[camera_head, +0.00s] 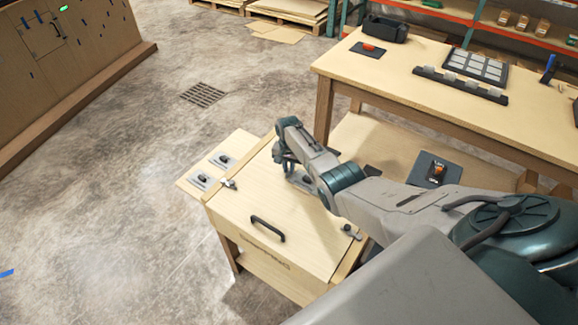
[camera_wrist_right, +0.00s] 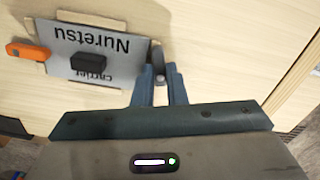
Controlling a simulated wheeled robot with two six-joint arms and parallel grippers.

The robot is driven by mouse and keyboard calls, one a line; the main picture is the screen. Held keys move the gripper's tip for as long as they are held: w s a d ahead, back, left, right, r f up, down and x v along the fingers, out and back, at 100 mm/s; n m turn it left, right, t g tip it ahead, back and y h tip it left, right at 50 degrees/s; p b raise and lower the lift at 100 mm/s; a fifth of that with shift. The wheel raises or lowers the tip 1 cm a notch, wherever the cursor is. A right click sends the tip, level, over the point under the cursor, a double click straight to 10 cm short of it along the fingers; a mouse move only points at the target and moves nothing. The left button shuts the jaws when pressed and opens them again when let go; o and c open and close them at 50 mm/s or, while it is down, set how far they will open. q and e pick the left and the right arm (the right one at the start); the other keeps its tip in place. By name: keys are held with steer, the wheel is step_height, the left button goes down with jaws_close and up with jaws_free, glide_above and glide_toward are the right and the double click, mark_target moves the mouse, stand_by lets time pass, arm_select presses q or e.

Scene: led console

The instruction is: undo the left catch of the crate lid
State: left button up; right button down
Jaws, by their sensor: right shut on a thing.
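The wooden crate has a pale lid with a black handle (camera_head: 268,228). The left catch (camera_head: 228,184) is a small grey metal piece at the lid's left edge; the right catch (camera_head: 351,232) is at its right edge. My right gripper (camera_head: 284,160) is over the far part of the lid, away from the left catch. In the right wrist view my right gripper (camera_wrist_right: 160,83) is shut on a small grey peg (camera_wrist_right: 160,74) beside a grey plate (camera_wrist_right: 100,55) lettered "Nuretsu carrier". What the peg belongs to is unclear. My left gripper is not in view.
A side board with two small plates (camera_head: 200,182) adjoins the crate's left. A table (camera_head: 400,85) with a keypad panel (camera_head: 476,66) stands at the back right. A dark plate with an orange knob (camera_head: 437,168) is right of the crate.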

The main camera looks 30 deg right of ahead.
mark_target(288, 171)
steer(key=shift+w+r+m+p, duration=0.15)
steer(key=shift+m+p, duration=0.15)
steer(key=shift+m, duration=1.6)
steer(key=c, duration=1.5)
jaws_free()
steer(key=shift+o, duration=0.2)
steer(key=shift+r, duration=0.45)
step_height(288, 171, up, 10)
steer(key=shift+f+p, duration=0.15)
steer(key=shift+p, duration=0.25)
